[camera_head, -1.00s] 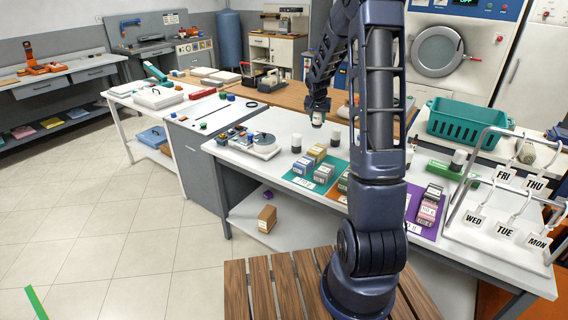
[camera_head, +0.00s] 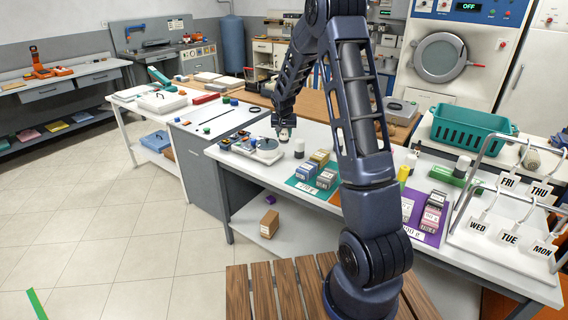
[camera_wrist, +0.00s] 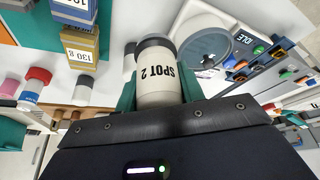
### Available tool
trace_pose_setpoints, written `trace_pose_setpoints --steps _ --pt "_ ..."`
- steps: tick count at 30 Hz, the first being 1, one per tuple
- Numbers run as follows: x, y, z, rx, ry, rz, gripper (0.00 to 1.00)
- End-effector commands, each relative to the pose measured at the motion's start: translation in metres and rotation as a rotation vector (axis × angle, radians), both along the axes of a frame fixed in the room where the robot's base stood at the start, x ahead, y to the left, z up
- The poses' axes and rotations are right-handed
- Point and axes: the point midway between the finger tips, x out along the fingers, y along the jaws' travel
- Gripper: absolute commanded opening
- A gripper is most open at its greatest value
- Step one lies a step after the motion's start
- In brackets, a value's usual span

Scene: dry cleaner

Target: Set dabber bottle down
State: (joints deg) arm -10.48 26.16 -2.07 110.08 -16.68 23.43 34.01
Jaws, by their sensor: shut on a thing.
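The dabber bottle (camera_wrist: 158,88) is white with a dark cap and reads "SPOT 2" in the wrist view. My gripper (camera_wrist: 158,78) is shut on it, a green finger on each side. In the head view my gripper (camera_head: 284,128) is over the white table (camera_head: 330,145), beside the round-plate device (camera_head: 265,156). The held bottle looks small there, and I cannot tell whether its base touches the table. A second white, dark-capped bottle (camera_head: 299,148) stands close by; part of a similar bottle (camera_wrist: 130,62) shows behind the held one in the wrist view.
Labelled boxes stand on a teal mat (camera_head: 297,183) and a purple mat (camera_head: 428,236). The device's display (camera_wrist: 245,38) reads "IDLE". A green basket (camera_head: 467,125) and a tag rack (camera_head: 500,232) are at right. Some bare table lies behind the bottles.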

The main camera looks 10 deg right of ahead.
Motion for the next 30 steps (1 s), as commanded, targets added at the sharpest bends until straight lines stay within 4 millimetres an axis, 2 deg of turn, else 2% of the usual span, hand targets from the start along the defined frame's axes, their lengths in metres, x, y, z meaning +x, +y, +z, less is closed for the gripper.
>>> trace_pose_setpoints --steps 3,12,16,23,30 --pt "-0.001 0.0 -0.028 -0.001 0.003 0.001 0.13" --pt "-0.001 0.0 -0.088 0.0 0.002 0.001 0.13" --pt "0.0 0.0 -0.102 0.0 0.0 -0.001 0.13" --pt "0.0 0.0 -0.114 0.0 0.0 0.0 0.13" --pt "-0.001 0.0 -0.146 0.0 0.002 0.0 0.13"
